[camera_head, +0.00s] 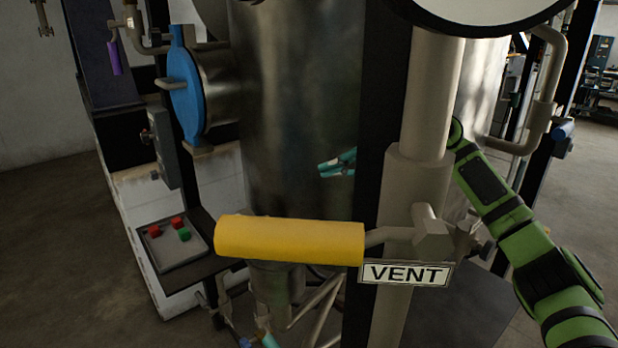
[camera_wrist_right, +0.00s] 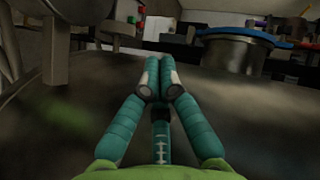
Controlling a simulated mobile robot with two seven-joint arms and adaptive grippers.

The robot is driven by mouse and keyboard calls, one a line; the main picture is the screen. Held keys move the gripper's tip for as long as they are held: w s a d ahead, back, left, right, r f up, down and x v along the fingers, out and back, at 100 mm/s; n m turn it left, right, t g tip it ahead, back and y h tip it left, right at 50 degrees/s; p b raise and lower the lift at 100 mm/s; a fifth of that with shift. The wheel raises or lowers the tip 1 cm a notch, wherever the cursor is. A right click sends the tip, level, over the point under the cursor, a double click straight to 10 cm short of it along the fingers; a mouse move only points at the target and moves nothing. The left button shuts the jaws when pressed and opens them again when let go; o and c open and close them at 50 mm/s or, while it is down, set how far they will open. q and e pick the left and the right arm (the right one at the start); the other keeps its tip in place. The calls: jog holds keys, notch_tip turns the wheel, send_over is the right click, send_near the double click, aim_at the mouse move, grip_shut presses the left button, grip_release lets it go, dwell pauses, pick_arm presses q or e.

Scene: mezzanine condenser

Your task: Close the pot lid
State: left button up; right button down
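No pot is clearly recognisable. A blue round cover (camera_head: 184,86) stands on the short side port of the large metal tank (camera_head: 295,110) in the head view. A blue-rimmed metal cylinder (camera_wrist_right: 238,50) shows at upper right in the wrist view; it looks like the same port. My right gripper (camera_head: 322,170) is partly hidden by the black post and pipe, beside the tank and well right of the blue cover. In the wrist view its teal fingers (camera_wrist_right: 159,65) meet at the tips with nothing visible between them. My left gripper is not visible.
A yellow handle (camera_head: 290,240) with a VENT sign (camera_head: 406,273) crosses the front. A thick beige pipe (camera_head: 418,170) and a black post (camera_head: 375,150) stand before my right arm. A tray (camera_head: 178,262) with red and green buttons is at lower left. Floor is open far left.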

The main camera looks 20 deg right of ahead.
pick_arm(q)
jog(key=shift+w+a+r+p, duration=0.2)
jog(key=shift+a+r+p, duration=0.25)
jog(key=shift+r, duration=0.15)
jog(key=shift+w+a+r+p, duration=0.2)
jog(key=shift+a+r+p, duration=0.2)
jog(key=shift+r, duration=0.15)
pick_arm(e)
jog(key=a+f, duration=0.2)
jog(key=a, duration=0.1)
jog(key=a+f, duration=0.1)
jog(key=a, duration=0.1)
jog(key=shift+w+f, duration=0.1)
jog(key=shift+w, duration=0.05)
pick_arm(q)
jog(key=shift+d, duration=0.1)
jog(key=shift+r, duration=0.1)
